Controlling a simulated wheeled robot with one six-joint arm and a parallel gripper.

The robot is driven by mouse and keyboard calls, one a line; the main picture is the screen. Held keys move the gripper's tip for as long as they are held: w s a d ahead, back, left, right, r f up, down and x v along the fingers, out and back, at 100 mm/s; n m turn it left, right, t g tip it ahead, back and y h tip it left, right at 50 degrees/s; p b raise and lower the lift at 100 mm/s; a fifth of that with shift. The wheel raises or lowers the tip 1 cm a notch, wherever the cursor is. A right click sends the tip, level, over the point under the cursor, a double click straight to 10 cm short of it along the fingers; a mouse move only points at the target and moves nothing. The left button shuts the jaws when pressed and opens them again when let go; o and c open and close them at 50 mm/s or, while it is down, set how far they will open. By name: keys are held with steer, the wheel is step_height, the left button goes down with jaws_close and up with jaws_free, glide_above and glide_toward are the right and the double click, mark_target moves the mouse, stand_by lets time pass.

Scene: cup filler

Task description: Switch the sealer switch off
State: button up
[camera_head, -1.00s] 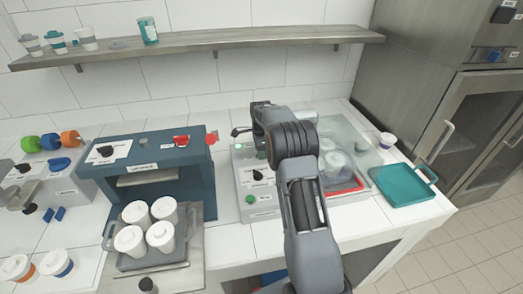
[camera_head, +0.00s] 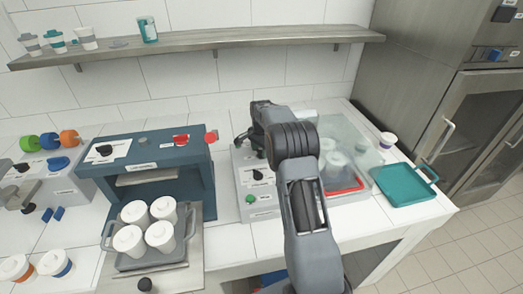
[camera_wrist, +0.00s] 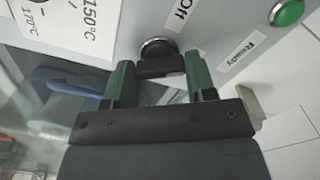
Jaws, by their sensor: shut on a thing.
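The sealer (camera_head: 242,184) is the grey box with a sloped control panel at the centre of the counter. Its sealer switch (camera_wrist: 159,47) shows in the wrist view as a round black base with a black lever, beside a label reading "Off". My gripper (camera_wrist: 160,72) has its two green fingers on either side of the lever and is shut on it. In the head view my gripper (camera_head: 244,145) is at the back left of the panel, and it hides the switch there. A green lamp (camera_wrist: 288,13) labelled "Ready" is near the switch.
A blue machine (camera_head: 205,185) with a tray of white cups stands to the left. A black dial (camera_head: 258,174) and green button (camera_head: 250,198) are lower on the sealer panel. A clear cover (camera_head: 345,135) is behind my arm. A teal tray (camera_head: 400,186) lies to the right.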

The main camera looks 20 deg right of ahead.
mark_target(261, 150)
steer(key=shift+n, duration=1)
steer(key=o, duration=0.9)
steer(key=shift+o, duration=0.2)
step_height(261, 150, up, 14)
steer(key=shift+b, duration=0.4)
steer(key=shift+f, duration=0.1)
steer(key=shift+c, duration=0.2)
